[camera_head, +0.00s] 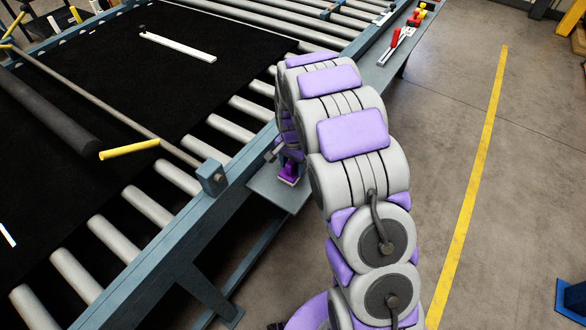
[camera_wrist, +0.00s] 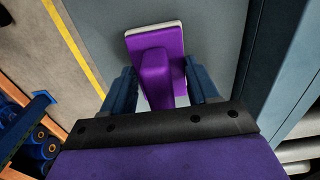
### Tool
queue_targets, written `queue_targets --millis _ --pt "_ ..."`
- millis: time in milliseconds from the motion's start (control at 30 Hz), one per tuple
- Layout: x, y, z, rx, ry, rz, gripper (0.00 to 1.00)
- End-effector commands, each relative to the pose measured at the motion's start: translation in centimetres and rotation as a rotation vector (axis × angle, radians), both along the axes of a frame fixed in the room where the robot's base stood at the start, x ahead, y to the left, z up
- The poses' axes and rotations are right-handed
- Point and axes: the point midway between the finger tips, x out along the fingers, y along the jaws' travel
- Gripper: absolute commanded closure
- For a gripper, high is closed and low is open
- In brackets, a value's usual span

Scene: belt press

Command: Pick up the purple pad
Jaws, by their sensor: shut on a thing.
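The purple pad (camera_wrist: 150,42) has a raised purple grip block and a pale underside edge. In the wrist view it is over the grey side shelf (camera_wrist: 217,25), with its block between the two blue fingers of my gripper (camera_wrist: 160,68). My gripper is shut on the pad's block. In the head view the pad (camera_head: 288,175) is small and low at the side shelf (camera_head: 262,191), below my gripper (camera_head: 288,160). My arm hides part of that area. I cannot tell whether the pad still touches the shelf.
A roller conveyor (camera_head: 182,178) with a black belt (camera_head: 100,60) lies left of my arm. A bar with a yellow handle (camera_head: 130,150) and a white strip (camera_head: 178,46) are on it. Red and yellow items (camera_head: 413,18) stand on the far shelf.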

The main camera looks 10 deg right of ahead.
Motion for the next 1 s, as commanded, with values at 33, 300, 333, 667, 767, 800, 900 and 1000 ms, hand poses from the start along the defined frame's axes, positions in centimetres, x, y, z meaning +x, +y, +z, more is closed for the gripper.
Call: queue_targets --millis 33,300,333,667,767,800,900,1000 --pt "0.0 0.0 0.0 0.000 0.000 0.000 0.62" --pt "0.0 0.0 0.0 0.000 0.000 0.000 0.74" --pt "0.0 0.0 0.0 0.000 0.000 0.000 0.74" --pt "0.1 0.0 1.7 -0.001 -0.005 0.000 0.74" --pt "0.1 0.0 2.7 0.000 -0.004 0.000 0.74" --pt "0.1 0.0 3.2 -0.001 -0.004 0.000 0.74" --pt "-0.5 0.0 3.7 0.000 0.001 0.000 0.74" --pt "-1.5 0.0 3.8 0.000 -0.001 0.001 0.74"
